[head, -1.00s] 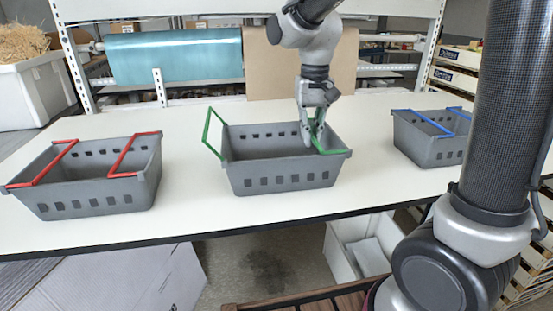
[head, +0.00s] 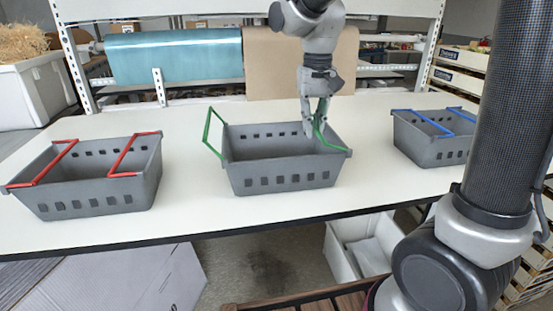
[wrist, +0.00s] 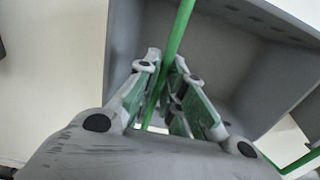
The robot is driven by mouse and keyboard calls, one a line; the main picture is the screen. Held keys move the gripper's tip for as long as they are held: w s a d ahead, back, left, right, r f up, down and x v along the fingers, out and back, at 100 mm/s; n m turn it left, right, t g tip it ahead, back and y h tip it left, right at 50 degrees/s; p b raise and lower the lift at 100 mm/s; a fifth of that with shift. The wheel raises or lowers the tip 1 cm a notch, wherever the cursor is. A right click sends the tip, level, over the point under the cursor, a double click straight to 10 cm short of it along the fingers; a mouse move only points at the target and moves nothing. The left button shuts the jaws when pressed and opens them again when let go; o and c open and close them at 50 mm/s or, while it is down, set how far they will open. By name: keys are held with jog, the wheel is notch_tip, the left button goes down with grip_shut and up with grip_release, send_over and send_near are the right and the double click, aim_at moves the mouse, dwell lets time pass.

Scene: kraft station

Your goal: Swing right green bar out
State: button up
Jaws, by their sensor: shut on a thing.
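The grey basket (head: 283,178) in the middle of the white table has two green bars. Its left green bar (head: 208,127) stands tilted up and outward past the left rim. Its right green bar (head: 336,147) is raised at a slant above the right part of the basket. My gripper (head: 318,127) is over the right half of the basket, shut on the right green bar. In the wrist view the green bar (wrist: 179,35) runs between the two fingers of my gripper (wrist: 166,66). The fingers partly hide the bar in the head view.
A grey basket with red bars (head: 95,202) stands at left, and one with blue bars (head: 425,152) at right. The white table (head: 195,205) is clear between the baskets. A shelf with rolls (head: 175,57) stands behind.

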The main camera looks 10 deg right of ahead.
jog(key=shift+d+r, duration=0.2)
jog(key=shift+r, duration=0.35)
jog(key=shift+d+r, duration=0.45)
jog(key=o, duration=0.4)
jog(key=shift+o, duration=0.2)
